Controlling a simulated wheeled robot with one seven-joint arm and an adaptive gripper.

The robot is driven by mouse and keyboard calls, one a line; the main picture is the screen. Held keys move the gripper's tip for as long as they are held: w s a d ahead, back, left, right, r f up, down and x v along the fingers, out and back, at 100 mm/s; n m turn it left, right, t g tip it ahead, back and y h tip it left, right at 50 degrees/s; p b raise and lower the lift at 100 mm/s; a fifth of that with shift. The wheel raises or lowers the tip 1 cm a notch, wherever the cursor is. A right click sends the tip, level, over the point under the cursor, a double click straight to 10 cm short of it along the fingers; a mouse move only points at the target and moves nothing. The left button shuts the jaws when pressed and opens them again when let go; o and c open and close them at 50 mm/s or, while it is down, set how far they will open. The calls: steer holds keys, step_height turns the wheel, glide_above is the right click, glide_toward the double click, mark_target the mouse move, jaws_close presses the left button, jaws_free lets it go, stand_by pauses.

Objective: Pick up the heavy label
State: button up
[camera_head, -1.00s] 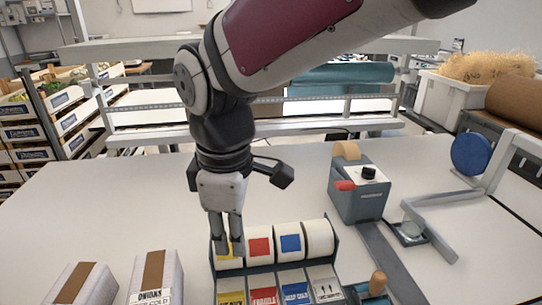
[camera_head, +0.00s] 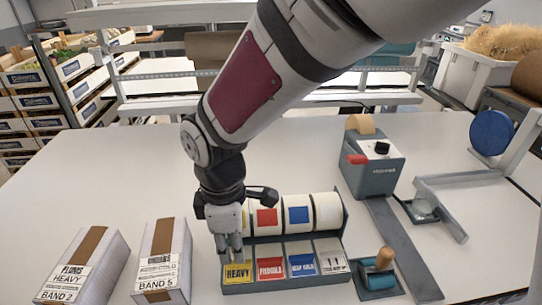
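The yellow heavy label (camera_head: 237,272) lies in the leftmost slot at the front of the label dispenser (camera_head: 290,286). My gripper (camera_head: 229,252) points down just above and behind this label, with its fingertips at or very near the label's back edge. The fingers look close together, but I cannot tell whether they touch the label or are shut. The yellow-marked roll behind is mostly hidden by my gripper.
Red fragile (camera_head: 270,268), blue keep cold (camera_head: 301,264) and white arrow (camera_head: 331,262) labels lie to the right. Two taped boxes (camera_head: 85,262) (camera_head: 163,258) stand at left. A teal roller with a wooden handle (camera_head: 379,274) and a grey tape machine (camera_head: 370,168) stand at right.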

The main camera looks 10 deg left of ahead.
mark_target(238, 265)
steer(key=f, duration=0.5)
steer(key=shift+w+d+p, duration=0.1)
steer(key=shift+d+p, duration=0.15)
steer(key=shift+p, duration=0.15)
steer(key=shift+r, duration=0.1)
jaws_close()
